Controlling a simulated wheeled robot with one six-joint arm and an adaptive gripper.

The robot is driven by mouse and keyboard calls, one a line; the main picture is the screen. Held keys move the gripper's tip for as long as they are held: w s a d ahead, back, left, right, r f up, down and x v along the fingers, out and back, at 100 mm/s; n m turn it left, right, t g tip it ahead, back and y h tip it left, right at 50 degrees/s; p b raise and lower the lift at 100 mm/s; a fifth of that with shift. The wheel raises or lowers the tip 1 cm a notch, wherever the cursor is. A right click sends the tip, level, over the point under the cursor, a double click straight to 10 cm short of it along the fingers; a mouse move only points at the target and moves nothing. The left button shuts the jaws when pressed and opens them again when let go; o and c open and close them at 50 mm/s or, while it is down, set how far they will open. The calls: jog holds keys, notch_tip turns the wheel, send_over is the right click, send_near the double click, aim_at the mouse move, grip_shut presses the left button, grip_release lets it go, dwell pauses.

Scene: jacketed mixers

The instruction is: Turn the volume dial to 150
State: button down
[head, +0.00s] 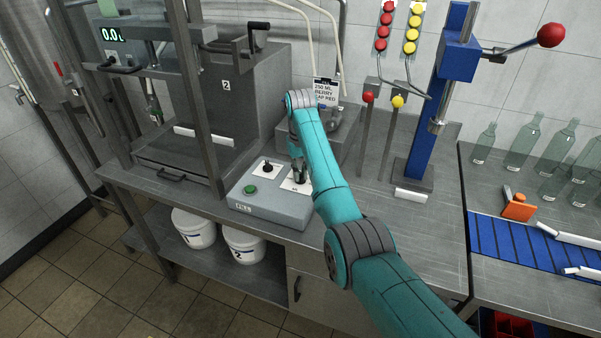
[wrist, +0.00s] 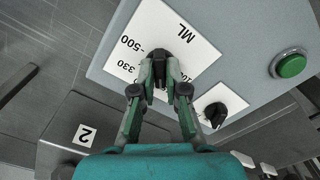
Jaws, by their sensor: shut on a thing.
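The volume dial (wrist: 160,51) is a dark knob on a white plate (wrist: 198,48) marked ML, with 500 and 330 readable in the wrist view. My gripper (wrist: 165,66) is shut on the dial, its two green fingers reaching it from the picture's lower side. The fingers hide part of the scale, and I cannot tell which mark the dial points at. In the head view my gripper (head: 301,178) is down at the right part of the grey control box (head: 275,211), and the dial is mostly hidden there.
A second black knob (wrist: 215,115) and a green button (wrist: 290,66) are on the same box. A sign (head: 325,92) reading 250 ML BERRY CAP RED stands behind. A blue lever press (head: 424,130) stands to the right. The counter in front of it is mostly clear.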

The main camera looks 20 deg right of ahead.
aim_at(301, 175)
jog(key=shift+n, duration=0.6)
jog(key=c, duration=1.2)
grip_release()
notch_tip(301, 175, up, 8)
jog(key=shift+f, duration=0.25)
